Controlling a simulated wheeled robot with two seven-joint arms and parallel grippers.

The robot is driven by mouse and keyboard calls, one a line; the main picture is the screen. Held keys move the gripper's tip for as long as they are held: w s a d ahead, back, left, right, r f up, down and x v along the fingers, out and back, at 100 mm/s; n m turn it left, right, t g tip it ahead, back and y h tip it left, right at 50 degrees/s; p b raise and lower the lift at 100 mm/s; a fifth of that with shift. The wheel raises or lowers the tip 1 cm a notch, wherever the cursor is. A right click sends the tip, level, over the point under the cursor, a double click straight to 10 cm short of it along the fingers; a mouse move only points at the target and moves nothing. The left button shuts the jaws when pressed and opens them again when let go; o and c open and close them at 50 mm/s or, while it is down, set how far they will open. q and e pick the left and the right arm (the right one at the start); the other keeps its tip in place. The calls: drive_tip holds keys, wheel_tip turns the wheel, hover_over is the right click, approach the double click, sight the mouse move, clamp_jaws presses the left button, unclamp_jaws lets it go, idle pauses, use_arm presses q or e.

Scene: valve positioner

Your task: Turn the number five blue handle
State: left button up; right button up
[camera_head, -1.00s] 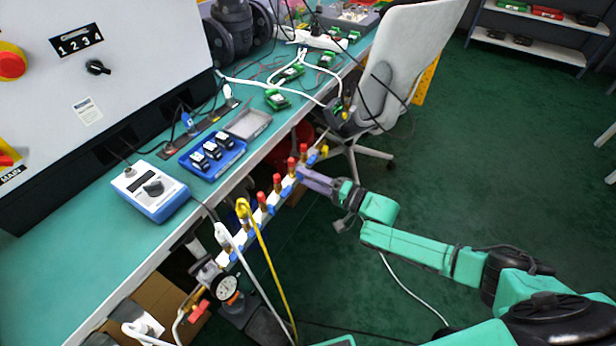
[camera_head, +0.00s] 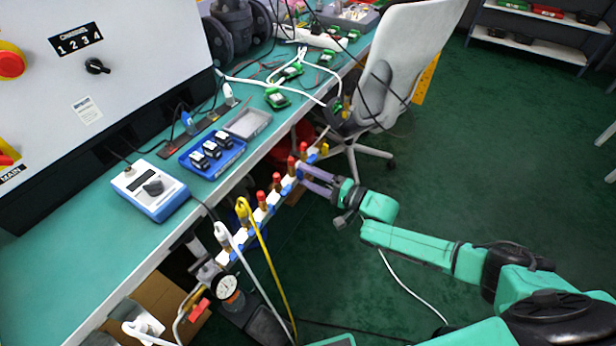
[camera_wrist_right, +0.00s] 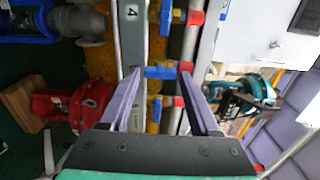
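A row of valves with blue handles and red caps runs along the manifold (camera_head: 248,228) at the bench's front edge. My right gripper (camera_head: 302,175) is open at the far part of this row. In the right wrist view, one blue handle (camera_wrist_right: 160,72) lies between the fingertips of the right gripper (camera_wrist_right: 161,73), with the fingers on either side. I cannot tell whether either finger touches it. Another blue handle (camera_wrist_right: 166,17) is above it and a third (camera_wrist_right: 156,108) is below, between the fingers. The handle's own number is not readable. My left gripper is not in view.
A yellow hose (camera_head: 262,255) and a white hose (camera_head: 250,275) hang from the near valves, by a pressure gauge (camera_head: 226,285). The green bench (camera_head: 75,250) is behind the manifold. A chair (camera_head: 415,50) stands beyond the gripper. The floor at right is clear.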

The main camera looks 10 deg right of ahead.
drive_tip(key=shift+s, duration=0.1)
drive_tip(key=v, duration=1.4)
drive_tip(key=shift+d+p, duration=0.2)
drive_tip(key=shift+p, duration=0.25)
drive_tip(key=shift+s, duration=0.1)
